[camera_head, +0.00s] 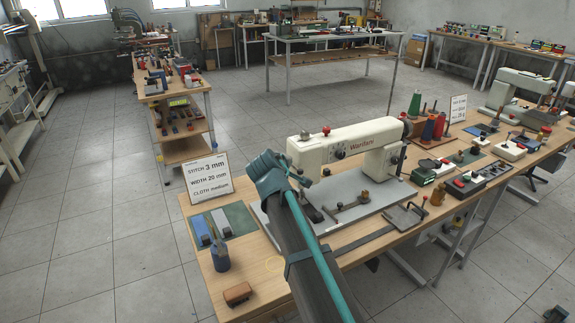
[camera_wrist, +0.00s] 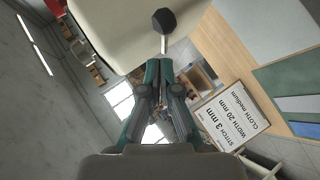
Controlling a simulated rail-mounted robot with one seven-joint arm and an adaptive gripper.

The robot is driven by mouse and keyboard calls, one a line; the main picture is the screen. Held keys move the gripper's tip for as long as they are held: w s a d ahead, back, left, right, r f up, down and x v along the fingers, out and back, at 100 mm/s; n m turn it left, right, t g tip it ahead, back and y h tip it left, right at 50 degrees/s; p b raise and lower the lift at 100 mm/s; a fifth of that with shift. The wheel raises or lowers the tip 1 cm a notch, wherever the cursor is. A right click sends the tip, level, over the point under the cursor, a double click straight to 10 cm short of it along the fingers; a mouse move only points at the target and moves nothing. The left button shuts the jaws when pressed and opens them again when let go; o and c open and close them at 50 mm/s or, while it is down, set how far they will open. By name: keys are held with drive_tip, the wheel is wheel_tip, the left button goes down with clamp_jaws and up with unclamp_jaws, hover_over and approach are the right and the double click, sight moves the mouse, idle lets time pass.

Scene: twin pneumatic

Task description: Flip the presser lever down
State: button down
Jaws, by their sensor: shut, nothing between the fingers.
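The white sewing machine (camera_head: 350,148) stands on its grey bed plate on the wooden table. In the wrist view, a lever with a dark knob (camera_wrist: 164,20) and a short metal stem stands out beside the machine's pale body (camera_wrist: 115,25); it looks like the presser lever. My gripper (camera_wrist: 165,62) has its teal fingers together and empty, with the tips close to the stem's lower end. I cannot tell whether they touch it. In the head view my arm reaches the machine's left end and hides part of the needle area; I cannot make out the lever there.
A settings card (camera_head: 208,174) stands at the table's left, behind cloth swatches (camera_head: 220,222). A blue bottle (camera_head: 220,255) and a brown block (camera_head: 238,293) are near the front left edge. Thread spools (camera_head: 431,127) stand right of the machine. Open floor lies to the left.

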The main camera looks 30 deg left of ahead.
drive_tip(key=a+b+v, duration=0.1)
drive_tip(key=a+v, duration=0.1)
drive_tip(key=v, duration=1)
drive_tip(key=shift+s+r, duration=0.15)
drive_tip(key=shift+r, duration=0.1)
